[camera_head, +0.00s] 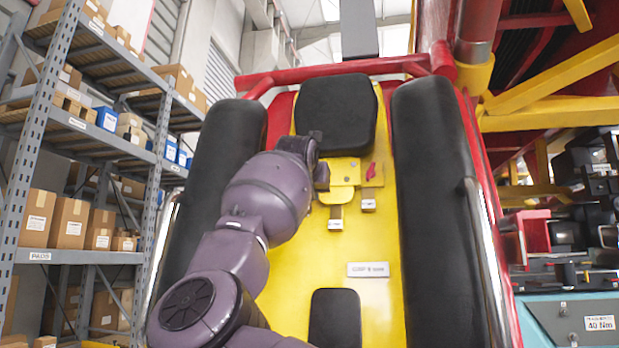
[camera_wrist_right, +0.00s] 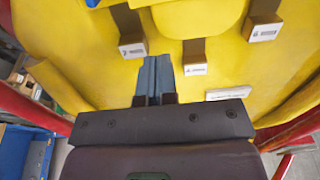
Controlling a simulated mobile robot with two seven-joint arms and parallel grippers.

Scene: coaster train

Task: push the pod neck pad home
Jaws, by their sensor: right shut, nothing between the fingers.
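The pod neck pad (camera_head: 337,112) is a black, rounded pad at the top of the yellow seat back (camera_head: 375,300) in the head view. It lies between two tall black side bolsters. My right gripper (camera_head: 321,174) is beside the pad's lower left edge, partly hidden by my purple wrist. I cannot tell whether it touches the pad. In the right wrist view my right gripper (camera_wrist_right: 154,65) is shut and empty, its blue-grey fingers close together in front of the yellow panel. The pad cannot be made out there. My left gripper is out of view.
Hanging straps carry white tags (camera_head: 336,224). The right bolster (camera_head: 433,180) and red frame bar (camera_head: 345,70) border the seat. Shelves with boxes (camera_head: 68,222) stand at left.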

